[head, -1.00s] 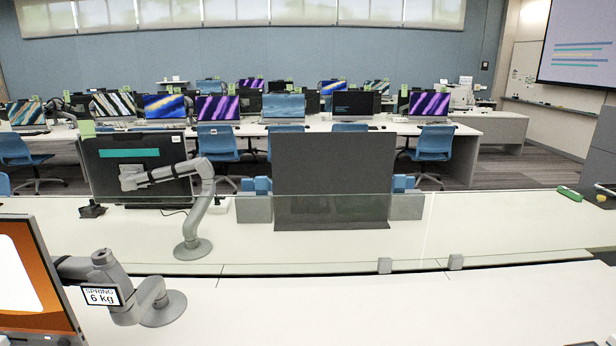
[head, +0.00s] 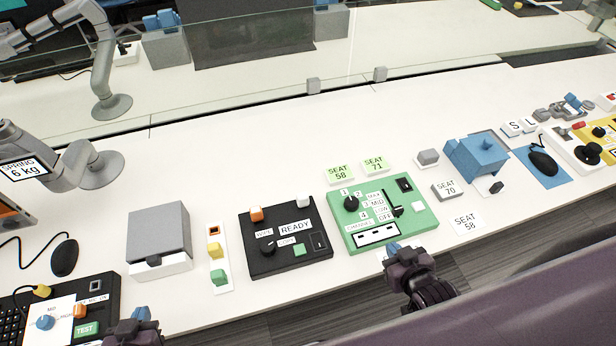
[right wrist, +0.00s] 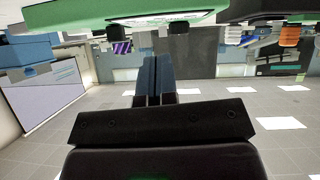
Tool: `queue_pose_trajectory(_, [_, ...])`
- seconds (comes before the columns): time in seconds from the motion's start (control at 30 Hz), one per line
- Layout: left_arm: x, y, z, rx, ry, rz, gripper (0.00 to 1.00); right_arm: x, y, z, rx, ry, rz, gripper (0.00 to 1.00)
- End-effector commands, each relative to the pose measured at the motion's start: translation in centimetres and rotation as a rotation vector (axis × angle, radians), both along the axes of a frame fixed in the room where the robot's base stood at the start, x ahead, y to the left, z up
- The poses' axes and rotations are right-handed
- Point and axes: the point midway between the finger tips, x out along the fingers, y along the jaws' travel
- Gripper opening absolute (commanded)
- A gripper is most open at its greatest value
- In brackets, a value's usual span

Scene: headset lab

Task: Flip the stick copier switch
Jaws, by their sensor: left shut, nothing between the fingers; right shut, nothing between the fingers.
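A black panel (head: 290,235) with READY, WIPE and COPY labels sits on the white desk in the head view; it looks like the stick copier. It carries a small dark switch (head: 319,241) at its front right, a black knob, and orange, white and green buttons. The switch's position is too small to tell. My right gripper (head: 392,248) is shut and empty at the front edge of the green panel, right of the black panel. Its shut blue fingers (right wrist: 158,80) show in the right wrist view. My left gripper (head: 141,314) is shut and empty at the lower left.
The green panel (head: 382,213) with knob and slider stands close right of the black panel. A white strip with coloured buttons (head: 218,258) and a grey-lidded box (head: 159,238) are to its left. A black control unit (head: 98,290) is near my left gripper. A glass screen runs behind.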

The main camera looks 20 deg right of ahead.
Motion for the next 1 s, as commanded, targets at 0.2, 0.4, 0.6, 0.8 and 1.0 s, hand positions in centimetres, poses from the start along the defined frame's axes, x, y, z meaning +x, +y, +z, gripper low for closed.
queue_pose_trajectory(0.2, [0.2, 0.0, 0.4, 0.000, -0.003, 0.000, 0.00, 4.9, 0.5, 3.3, -0.015, -0.097, 0.039, 0.00])
queue_pose_trajectory(0.4, [0.2, 0.0, 0.8, 0.000, -0.004, 0.000, 0.00, 11.3, 3.5, 8.5, -0.039, -0.229, 0.154, 0.00])
queue_pose_trajectory(0.6, [0.0, 0.0, 1.0, 0.000, -0.001, 0.001, 0.00, 16.0, 8.3, 13.8, -0.061, -0.351, 0.302, 0.00])
queue_pose_trajectory(0.8, [-0.5, 0.1, 1.1, 0.000, 0.008, 0.003, 0.00, 19.0, 13.6, 18.8, -0.074, -0.449, 0.464, 0.00])
queue_pose_trajectory(1.0, [-0.5, 0.1, 1.3, 0.000, 0.010, 0.004, 0.00, 20.3, 18.9, 22.8, -0.093, -0.514, 0.635, 0.00])
